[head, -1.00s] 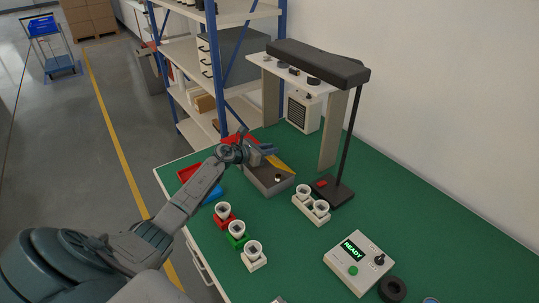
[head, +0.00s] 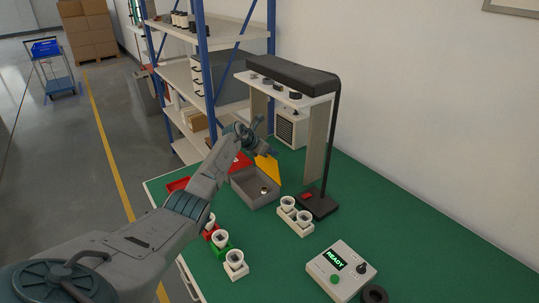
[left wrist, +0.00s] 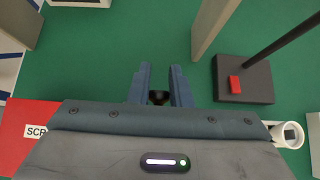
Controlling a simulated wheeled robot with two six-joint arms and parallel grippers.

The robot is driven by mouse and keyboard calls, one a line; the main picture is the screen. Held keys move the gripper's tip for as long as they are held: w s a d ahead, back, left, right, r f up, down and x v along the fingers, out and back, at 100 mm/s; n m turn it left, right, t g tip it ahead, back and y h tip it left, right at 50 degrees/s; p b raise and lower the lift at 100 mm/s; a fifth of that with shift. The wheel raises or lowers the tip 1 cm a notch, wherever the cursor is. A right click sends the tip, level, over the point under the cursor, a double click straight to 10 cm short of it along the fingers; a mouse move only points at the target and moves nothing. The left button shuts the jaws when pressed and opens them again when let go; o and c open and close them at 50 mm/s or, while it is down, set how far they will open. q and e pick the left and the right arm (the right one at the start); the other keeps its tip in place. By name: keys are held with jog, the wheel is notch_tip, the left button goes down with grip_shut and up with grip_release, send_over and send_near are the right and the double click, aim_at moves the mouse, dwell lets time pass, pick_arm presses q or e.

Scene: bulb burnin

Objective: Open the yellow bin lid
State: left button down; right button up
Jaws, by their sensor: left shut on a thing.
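The yellow lid (head: 267,168) stands steeply raised at the right side of a grey open-topped bin (head: 243,188). A small light-coloured item (head: 264,190) shows inside the bin. My left gripper (head: 270,153) is at the lid's upper edge. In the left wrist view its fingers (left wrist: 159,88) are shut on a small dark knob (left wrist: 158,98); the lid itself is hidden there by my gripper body. My right gripper is in no view.
A lamp stand base (head: 318,204) and a double white socket holder (head: 295,217) stand right of the bin. A red bin (left wrist: 25,130) is close on the left. Several sockets and a READY control box (head: 340,272) are nearer; green table is clear at right.

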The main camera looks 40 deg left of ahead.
pick_arm(q)
jog(key=shift+d+f, duration=0.35)
jog(key=shift+f, duration=0.2)
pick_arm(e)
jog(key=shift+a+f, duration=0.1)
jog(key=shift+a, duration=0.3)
pick_arm(q)
jog(key=shift+f, duration=0.1)
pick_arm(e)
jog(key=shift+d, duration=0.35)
pick_arm(q)
jog(key=c, duration=1.4)
grip_release()
jog(key=shift+f, duration=0.1)
jog(key=shift+c, duration=0.2)
jog(key=shift+o, duration=0.4)
jog(key=shift+w, duration=0.3)
jog(key=shift+a+r, duration=0.1)
jog(key=shift+r, duration=0.1)
